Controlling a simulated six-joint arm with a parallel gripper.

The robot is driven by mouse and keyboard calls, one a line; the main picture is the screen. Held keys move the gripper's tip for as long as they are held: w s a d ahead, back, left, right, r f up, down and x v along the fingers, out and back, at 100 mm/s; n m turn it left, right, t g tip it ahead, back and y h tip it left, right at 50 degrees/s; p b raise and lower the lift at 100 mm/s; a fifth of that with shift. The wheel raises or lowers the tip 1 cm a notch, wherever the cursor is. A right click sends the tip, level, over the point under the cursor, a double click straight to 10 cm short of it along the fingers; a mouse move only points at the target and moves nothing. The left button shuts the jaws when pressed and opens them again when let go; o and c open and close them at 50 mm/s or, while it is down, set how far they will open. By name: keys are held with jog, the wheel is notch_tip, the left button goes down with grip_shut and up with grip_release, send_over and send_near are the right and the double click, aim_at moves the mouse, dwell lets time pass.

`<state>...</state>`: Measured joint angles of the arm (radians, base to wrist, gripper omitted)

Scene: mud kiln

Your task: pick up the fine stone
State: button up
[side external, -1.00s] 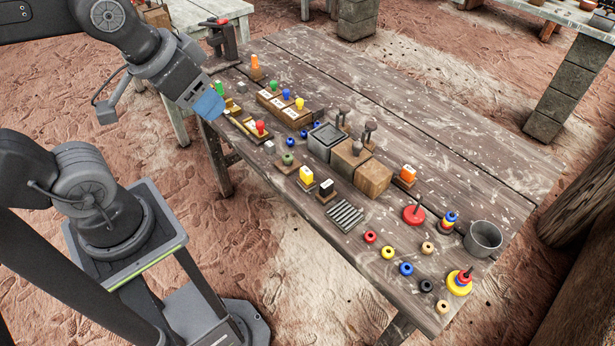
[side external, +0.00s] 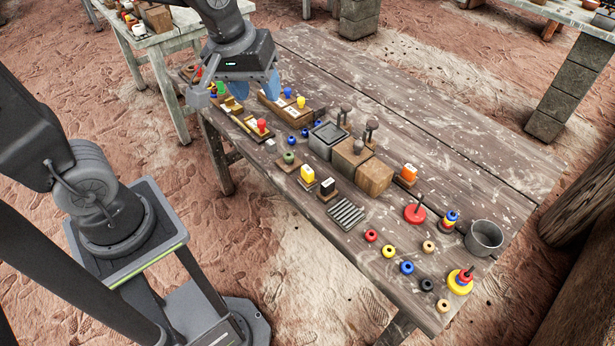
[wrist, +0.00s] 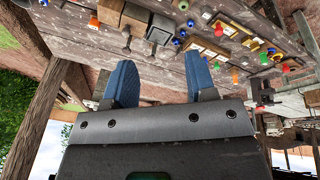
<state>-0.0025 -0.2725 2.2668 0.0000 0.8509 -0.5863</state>
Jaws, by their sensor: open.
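No object is clearly recognizable as the fine stone. Small block candidates are a yellow block (side external: 307,174) and a black block (side external: 328,187) on wooden bases, an orange block (side external: 408,173) farther right, and a small grey cube (side external: 270,145). My gripper (side external: 246,92) is open above the far left end of the table, apart from these blocks. In the wrist view its two blue fingers (wrist: 162,88) are spread with nothing held between them. My wrist hides part of the table's far left corner.
The wooden table (side external: 450,120) holds pegged trays (side external: 285,108), a grey square container (side external: 327,139), wooden blocks (side external: 374,177), a ridged grey plate (side external: 347,214), coloured rings (side external: 389,251) and a metal cup (side external: 484,238). Its far right part is bare.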

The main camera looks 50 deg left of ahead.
jog(key=w+f+n+g, duration=0.2)
jog(key=w+f+n, duration=0.4)
jog(key=w+f, duration=0.1)
jog(key=n+g, duration=0.1)
jog(key=n, duration=0.3)
send_over(308, 169)
notch_tip(308, 169, down, 8)
notch_tip(308, 169, down, 14)
jog(key=shift+r, duration=0.1)
jog(key=shift+c, duration=0.4)
grip_shut()
